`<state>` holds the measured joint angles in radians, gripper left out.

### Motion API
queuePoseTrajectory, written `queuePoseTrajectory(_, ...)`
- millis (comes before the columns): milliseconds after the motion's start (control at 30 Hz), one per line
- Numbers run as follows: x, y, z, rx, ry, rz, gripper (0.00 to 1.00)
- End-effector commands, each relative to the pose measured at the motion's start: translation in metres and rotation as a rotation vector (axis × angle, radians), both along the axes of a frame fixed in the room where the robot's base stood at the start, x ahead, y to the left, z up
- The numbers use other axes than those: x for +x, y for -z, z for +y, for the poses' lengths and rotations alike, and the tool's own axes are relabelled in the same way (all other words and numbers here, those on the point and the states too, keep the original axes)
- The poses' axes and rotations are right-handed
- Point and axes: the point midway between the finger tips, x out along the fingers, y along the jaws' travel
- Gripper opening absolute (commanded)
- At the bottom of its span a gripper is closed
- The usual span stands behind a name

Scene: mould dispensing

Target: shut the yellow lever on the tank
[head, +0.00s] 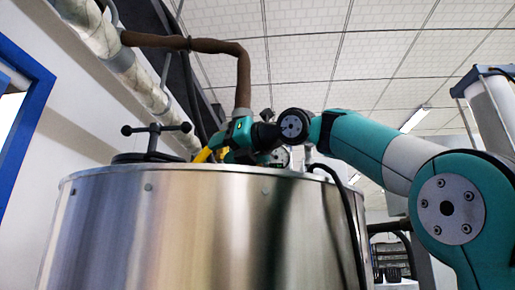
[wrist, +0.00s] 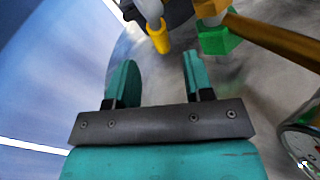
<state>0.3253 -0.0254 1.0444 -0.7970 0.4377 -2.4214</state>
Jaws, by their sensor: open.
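The steel tank (head: 200,230) fills the lower middle of the head view. The yellow lever (head: 203,155) shows as a small yellow piece above its rim, partly hidden by my gripper (head: 232,138). In the wrist view my gripper (wrist: 156,70) has its two teal fingers apart with nothing between them. A yellow piece (wrist: 158,38), apparently the lever's end, lies just beyond the fingertips, between their lines. I cannot tell whether either finger touches it. The lever's pivot is not clear.
A brown pipe (head: 243,75) drops onto the tank top beside my gripper. A black clamp handle (head: 155,130) stands at the left. In the wrist view a green block (wrist: 218,38) is near the right finger, and a gauge (wrist: 302,145) is at lower right.

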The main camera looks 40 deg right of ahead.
Motion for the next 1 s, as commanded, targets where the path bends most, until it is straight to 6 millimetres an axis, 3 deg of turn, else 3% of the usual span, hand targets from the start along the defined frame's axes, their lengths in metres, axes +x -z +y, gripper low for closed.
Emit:
queuePoseTrajectory(200, -0.047, -0.001, -0.021, -0.002, 0.01, -0.002, 0.47)
queuePoseTrajectory(400, -0.074, -0.003, -0.032, -0.002, 0.008, -0.002, 0.47)
queuePoseTrajectory(633, -0.091, -0.003, -0.037, 0.0, 0.003, -0.001, 0.47)
queuePoseTrajectory(1000, -0.094, -0.003, -0.037, 0.001, 0.0, 0.001, 0.47)
